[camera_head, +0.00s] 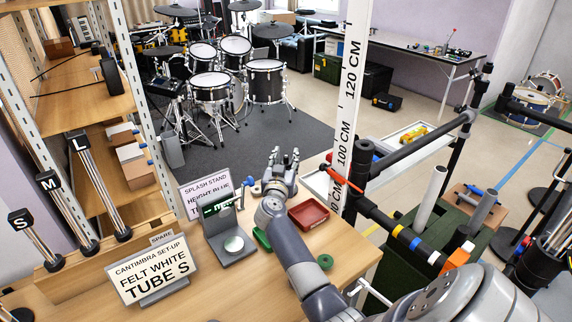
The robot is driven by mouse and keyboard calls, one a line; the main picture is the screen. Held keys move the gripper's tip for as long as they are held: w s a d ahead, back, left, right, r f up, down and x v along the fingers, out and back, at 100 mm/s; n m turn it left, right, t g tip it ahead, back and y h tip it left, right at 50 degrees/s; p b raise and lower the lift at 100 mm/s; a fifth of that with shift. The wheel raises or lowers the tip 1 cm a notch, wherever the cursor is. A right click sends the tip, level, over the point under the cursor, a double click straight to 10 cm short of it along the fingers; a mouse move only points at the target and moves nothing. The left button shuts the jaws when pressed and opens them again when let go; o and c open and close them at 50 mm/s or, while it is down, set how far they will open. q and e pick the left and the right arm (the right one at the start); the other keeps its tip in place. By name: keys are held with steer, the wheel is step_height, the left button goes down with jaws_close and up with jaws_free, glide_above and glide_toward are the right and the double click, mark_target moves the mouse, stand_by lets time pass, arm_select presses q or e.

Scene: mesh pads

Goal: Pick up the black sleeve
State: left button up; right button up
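Several things are black and tube-like, and I cannot tell for sure which is the black sleeve. A long black padded bar (418,143) runs along a stand on the right. Black caps marked S, M and L top silver rods on the left, such as the L cap (79,143). My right gripper (285,160) is over the wooden table, fingers pointing away from me. Its fingers look spread, with nothing seen between them. It is left of the padded bar and apart from it. My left gripper is not in view.
A sign (150,270) reads "FELT WHITE TUBE S". A grey splash stand (228,235) and a red tray (309,214) sit near my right arm. A white height post (349,90) rises beyond the table. A lower bar with coloured bands (400,235) crosses at right.

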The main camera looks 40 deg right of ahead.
steer(key=shift+w+d, duration=0.3)
steer(key=shift+d, duration=0.2)
steer(key=shift+a, duration=0.1)
steer(key=c, duration=0.5)
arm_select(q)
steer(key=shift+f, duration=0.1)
